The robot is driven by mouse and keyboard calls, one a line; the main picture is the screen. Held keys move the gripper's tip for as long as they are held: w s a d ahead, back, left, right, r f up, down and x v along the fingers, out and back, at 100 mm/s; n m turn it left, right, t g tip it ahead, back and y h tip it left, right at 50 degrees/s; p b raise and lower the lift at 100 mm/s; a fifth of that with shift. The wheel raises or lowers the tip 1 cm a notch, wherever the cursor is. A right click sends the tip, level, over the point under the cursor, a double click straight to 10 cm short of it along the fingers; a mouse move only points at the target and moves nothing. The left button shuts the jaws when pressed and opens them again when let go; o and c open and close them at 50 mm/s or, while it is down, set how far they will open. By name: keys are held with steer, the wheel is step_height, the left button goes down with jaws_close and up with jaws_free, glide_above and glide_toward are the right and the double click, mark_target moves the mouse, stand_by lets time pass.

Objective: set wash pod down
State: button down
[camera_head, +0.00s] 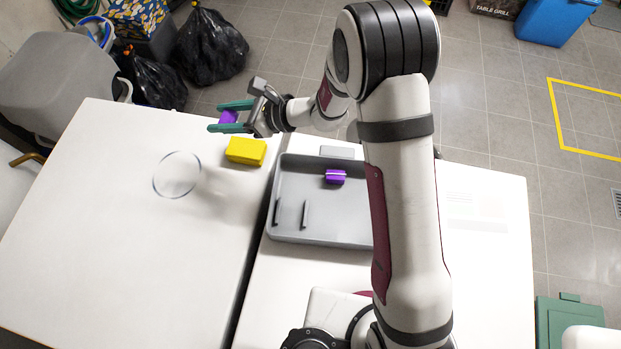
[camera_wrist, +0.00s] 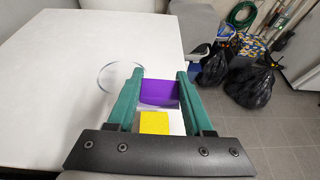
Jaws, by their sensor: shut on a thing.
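A purple wash pod (camera_head: 229,117) is held between the green fingers of my gripper (camera_head: 215,116), raised above the far part of the left white table. In the wrist view the purple pod (camera_wrist: 159,92) sits between the two fingers (camera_wrist: 160,85). A thin dark ring outline (camera_head: 176,175) lies on the left table, nearer than the gripper; it also shows in the wrist view (camera_wrist: 121,78), left of the fingers. A second purple pod with a pale stripe (camera_head: 335,176) lies in the grey tray (camera_head: 290,233).
A yellow block (camera_head: 246,151) stands on the left table near its right edge, close to the gripper. The tray on the right table also holds dark bars (camera_head: 305,214). A narrow gap separates the tables. Black bags (camera_head: 210,47) stand on the floor beyond. Much of the left table is clear.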

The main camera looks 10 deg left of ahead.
steer(key=w+d+r, duration=0.2)
steer(key=d, duration=2)
steer(key=s+d+r, duration=0.1)
steer(key=s+d, duration=0.3)
steer(key=d, duration=0.3)
steer(key=s+d, duration=0.5)
steer(key=d, duration=0.3)
glide_above(342, 190)
step_height(342, 190, down, 7)
step_height(342, 190, down, 3)
steer(key=shift+f, duration=0.45)
steer(key=shift+f, duration=0.3)
steer(key=shift+c, duration=1.5)
jaws_free()
steer(key=shift+f, duration=0.1)
